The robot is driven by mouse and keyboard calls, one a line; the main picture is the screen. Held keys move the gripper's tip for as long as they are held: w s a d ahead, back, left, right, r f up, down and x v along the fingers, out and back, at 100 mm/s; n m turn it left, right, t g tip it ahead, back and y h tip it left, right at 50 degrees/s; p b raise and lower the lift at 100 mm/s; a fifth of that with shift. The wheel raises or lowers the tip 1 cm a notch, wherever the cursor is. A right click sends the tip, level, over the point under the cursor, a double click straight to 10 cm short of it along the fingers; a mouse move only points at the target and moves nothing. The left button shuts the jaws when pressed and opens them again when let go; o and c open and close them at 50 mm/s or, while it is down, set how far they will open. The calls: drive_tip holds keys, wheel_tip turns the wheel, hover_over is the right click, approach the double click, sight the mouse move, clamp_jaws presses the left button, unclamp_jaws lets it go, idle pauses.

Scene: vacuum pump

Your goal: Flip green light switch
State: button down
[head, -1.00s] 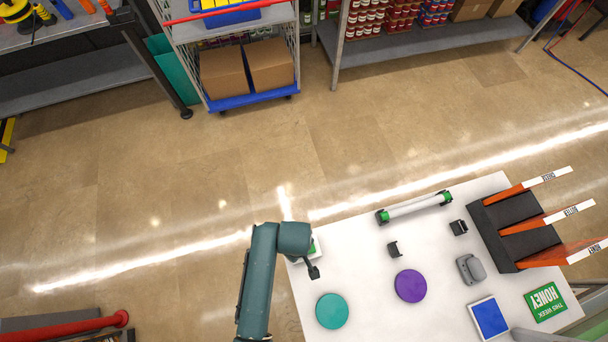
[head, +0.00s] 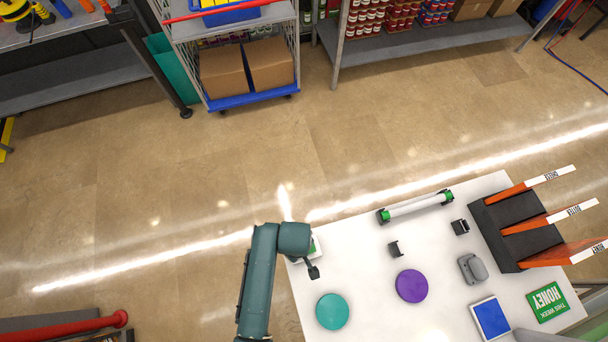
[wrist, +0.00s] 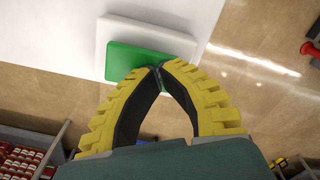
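The green light switch (wrist: 130,58) shows in the wrist view as a green rocker on a white plate (wrist: 186,45) at the table's edge. The tips overlap the lower right part of the green rocker in the wrist view. I cannot tell whether they touch it. In the head view my arm's end hangs over the table's left corner.
The white table (head: 365,275) holds a teal disc (head: 332,311), a purple disc (head: 411,286), a white tube with green ends (head: 415,207), a blue tablet-like panel (head: 490,318) and a black rack (head: 515,230) with orange dividers. Open floor (head: 180,200) lies beyond the table.

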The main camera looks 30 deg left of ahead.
drive_tip(key=shift+f, duration=0.25)
wheel_tip(320, 180, up, 7)
drive_tip(key=p, duration=0.7)
drive_tip(key=shift+r+p, duration=0.15)
drive_tip(key=shift+p, duration=0.2)
